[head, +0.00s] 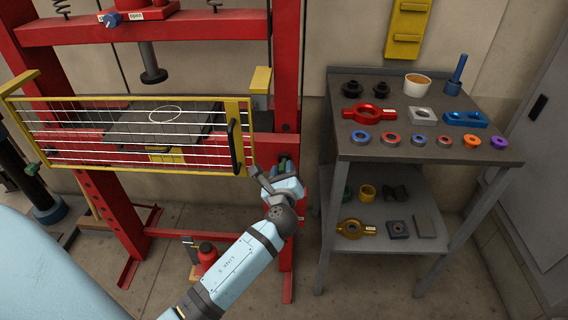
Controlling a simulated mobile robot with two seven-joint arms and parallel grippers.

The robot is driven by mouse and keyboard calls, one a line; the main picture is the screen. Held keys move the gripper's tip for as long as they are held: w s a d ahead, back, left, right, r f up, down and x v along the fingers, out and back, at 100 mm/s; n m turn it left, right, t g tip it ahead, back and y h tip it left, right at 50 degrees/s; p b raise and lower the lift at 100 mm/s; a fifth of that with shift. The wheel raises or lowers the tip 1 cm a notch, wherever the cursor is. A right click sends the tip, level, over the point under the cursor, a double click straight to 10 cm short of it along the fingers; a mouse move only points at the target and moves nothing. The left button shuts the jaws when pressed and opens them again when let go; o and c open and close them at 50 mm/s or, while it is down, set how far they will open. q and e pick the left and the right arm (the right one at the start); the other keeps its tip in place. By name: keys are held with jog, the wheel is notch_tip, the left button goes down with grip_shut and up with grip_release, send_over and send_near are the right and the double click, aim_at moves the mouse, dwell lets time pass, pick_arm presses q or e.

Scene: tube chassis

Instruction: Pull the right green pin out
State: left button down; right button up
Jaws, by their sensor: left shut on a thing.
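The right green pin (284,163) is at the red press frame's right upright, just right of the yellow mesh guard's handle. Only small green parts of it show. My left gripper (277,172) is at this pin, shut on it, with its wrist and fingers hiding most of it. I cannot tell how far the pin sits in the upright. A left green pin (32,168) shows at the far left of the frame. My right gripper is not in view.
The yellow mesh guard (140,172) with a black handle (235,146) stands close left of my gripper. A grey cart (340,148) with rings and tools stands to the right. A red bottle jack (207,254) is on the floor below.

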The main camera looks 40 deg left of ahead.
pick_arm(q)
jog(key=p+v, duration=0.1)
jog(key=v, duration=0.3)
jog(key=shift+s+d+f, duration=0.1)
jog(key=shift+s+d, duration=0.1)
jog(key=shift+s, duration=0.15)
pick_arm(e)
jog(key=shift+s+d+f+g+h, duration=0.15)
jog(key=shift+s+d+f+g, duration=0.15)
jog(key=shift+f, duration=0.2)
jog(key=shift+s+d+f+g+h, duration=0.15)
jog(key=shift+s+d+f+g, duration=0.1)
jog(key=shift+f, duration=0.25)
pick_arm(q)
jog(key=c, duration=1.2)
grip_release()
jog(key=o, duration=0.4)
jog(key=shift+s, duration=0.1)
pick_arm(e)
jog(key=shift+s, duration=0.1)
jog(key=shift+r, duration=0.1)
